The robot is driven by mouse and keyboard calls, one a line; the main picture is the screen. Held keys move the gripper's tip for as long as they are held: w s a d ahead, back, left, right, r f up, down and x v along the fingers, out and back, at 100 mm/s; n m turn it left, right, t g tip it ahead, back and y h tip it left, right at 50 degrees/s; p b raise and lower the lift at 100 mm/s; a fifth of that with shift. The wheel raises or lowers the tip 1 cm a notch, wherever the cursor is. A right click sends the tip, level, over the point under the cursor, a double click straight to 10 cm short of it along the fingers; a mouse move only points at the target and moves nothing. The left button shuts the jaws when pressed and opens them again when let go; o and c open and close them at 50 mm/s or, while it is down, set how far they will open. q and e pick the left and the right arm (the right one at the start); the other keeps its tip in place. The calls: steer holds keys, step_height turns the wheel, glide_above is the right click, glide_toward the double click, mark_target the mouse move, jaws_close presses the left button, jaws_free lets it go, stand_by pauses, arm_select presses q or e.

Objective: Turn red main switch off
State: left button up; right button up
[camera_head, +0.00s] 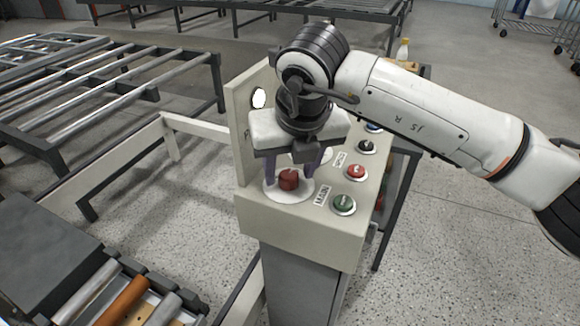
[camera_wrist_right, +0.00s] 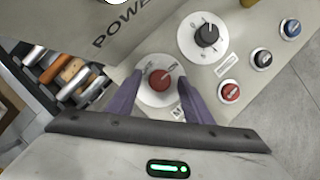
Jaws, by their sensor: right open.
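The red main switch (camera_head: 289,180) is a round red knob on a white disc on top of the beige control box (camera_head: 300,222). In the right wrist view the red knob (camera_wrist_right: 159,79) sits on its white disc, with a light mark towards its upper right. My right gripper (camera_head: 294,168) is over the switch, pointing down. Its two purple fingers (camera_wrist_right: 161,88) are open, one on each side of the knob. I see a gap between the fingers and the knob in the wrist view; contact cannot be made out. My left gripper is not in view.
Beside the switch are a black knob (camera_wrist_right: 207,36), a red button (camera_head: 355,172), a green button (camera_head: 343,204) and blue and black ones. An upright panel (camera_head: 243,130) stands at the box's left edge. Roller conveyors (camera_head: 85,85) stand at left.

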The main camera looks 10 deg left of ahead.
steer(key=c, duration=1.1)
steer(key=shift+o, duration=0.2)
